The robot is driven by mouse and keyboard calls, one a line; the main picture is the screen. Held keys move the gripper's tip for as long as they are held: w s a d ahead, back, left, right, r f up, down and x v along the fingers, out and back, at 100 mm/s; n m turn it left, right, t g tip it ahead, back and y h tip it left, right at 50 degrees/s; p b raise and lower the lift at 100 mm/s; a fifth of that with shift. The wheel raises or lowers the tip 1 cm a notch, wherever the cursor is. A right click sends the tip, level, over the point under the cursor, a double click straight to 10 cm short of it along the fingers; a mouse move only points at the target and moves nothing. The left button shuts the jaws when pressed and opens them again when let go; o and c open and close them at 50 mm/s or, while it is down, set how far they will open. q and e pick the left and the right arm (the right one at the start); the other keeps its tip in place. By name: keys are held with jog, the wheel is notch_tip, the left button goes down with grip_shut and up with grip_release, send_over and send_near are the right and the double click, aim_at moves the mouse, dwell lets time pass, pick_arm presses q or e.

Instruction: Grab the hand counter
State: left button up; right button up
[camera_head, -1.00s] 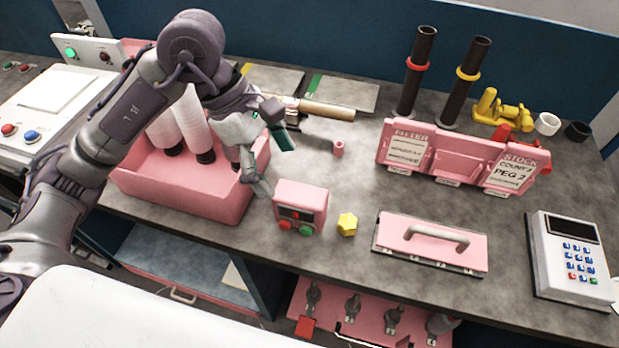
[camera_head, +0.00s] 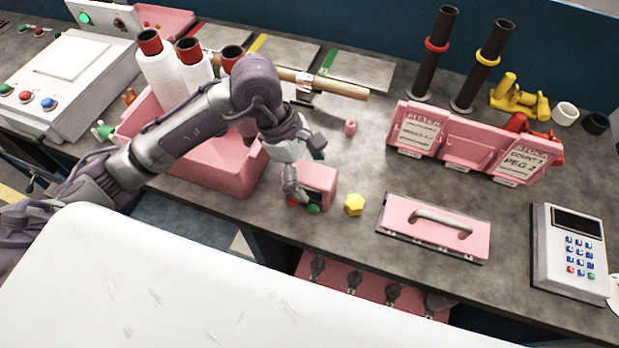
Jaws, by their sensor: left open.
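The hand counter appears to be the small pink box (camera_head: 322,181) with red and green buttons, at the bench's front edge in the middle of the head view. My left gripper (camera_head: 305,174) is open right over its left side. One finger hangs in front of the box's left front, and the other is by its back upper edge. I cannot tell whether the fingers touch the box. My right gripper is not in view.
A yellow hexagonal piece (camera_head: 354,204) lies close to the right of the box. A pink bin (camera_head: 222,168) with white thread cones (camera_head: 162,78) stands to the left. A handled pink plate (camera_head: 398,214) and a keypad device (camera_head: 548,262) lie further right. A pink card rack (camera_head: 470,140) stands behind.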

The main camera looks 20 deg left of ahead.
pick_arm(q)
jog(key=shift+x, duration=1.1)
jog(key=shift+d+f, duration=0.1)
jog(key=shift+f, duration=0.15)
jog(key=c, duration=1.5)
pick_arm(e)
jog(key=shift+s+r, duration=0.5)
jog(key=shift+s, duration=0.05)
pick_arm(q)
jog(key=shift+r, duration=0.15)
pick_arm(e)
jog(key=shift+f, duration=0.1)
